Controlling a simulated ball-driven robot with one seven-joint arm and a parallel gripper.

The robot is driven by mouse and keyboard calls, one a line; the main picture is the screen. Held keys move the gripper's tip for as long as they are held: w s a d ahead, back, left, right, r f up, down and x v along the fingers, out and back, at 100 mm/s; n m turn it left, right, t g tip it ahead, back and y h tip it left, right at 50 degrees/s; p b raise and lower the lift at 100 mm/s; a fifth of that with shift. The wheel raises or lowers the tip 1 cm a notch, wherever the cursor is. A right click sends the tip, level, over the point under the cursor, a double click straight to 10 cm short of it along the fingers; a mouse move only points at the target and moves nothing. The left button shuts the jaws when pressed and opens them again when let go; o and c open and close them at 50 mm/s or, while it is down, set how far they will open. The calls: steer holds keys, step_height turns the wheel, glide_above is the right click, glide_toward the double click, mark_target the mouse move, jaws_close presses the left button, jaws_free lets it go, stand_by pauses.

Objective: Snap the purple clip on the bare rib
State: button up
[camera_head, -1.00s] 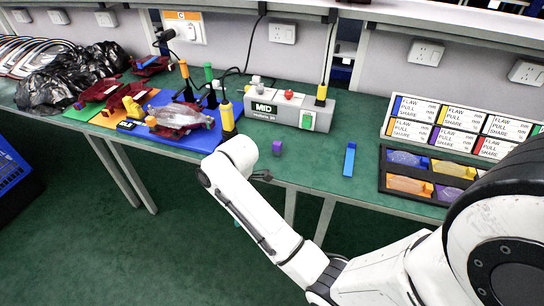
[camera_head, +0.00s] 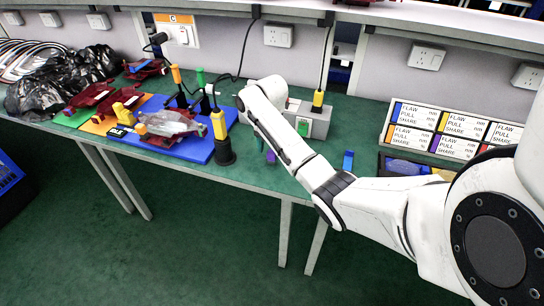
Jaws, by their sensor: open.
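The purple clip (camera_head: 271,157) is a small block near the front edge of the bench, partly covered by my arm. My gripper (camera_head: 259,143) is almost wholly hidden behind my white wrist; only a small green tip shows below the arm, close to the left of the purple clip. Contact between them cannot be told. A dark red lamp housing with a clear part (camera_head: 172,123) lies on the blue mat (camera_head: 198,153) to the left. More dark red housings (camera_head: 92,97) lie farther left. The bare rib is too small to tell.
A black-based yellow post (camera_head: 220,135) stands left of my wrist. The grey MID box (camera_head: 316,122) is partly behind my arm. A blue bar (camera_head: 348,160) and a parts tray (camera_head: 383,165) are to the right. Black bags (camera_head: 60,85) lie far left.

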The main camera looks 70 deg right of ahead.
mark_target(271, 153)
steer(key=shift+w+d+f, duration=0.1)
steer(key=shift+f, duration=1.25)
steer(key=shift+d+f, duration=0.1)
steer(key=shift+f, duration=1.25)
steer(key=shift+c, duration=0.4)
steer(key=c, duration=1)
steer(key=shift+o, duration=0.2)
steer(key=shift+r, duration=0.15)
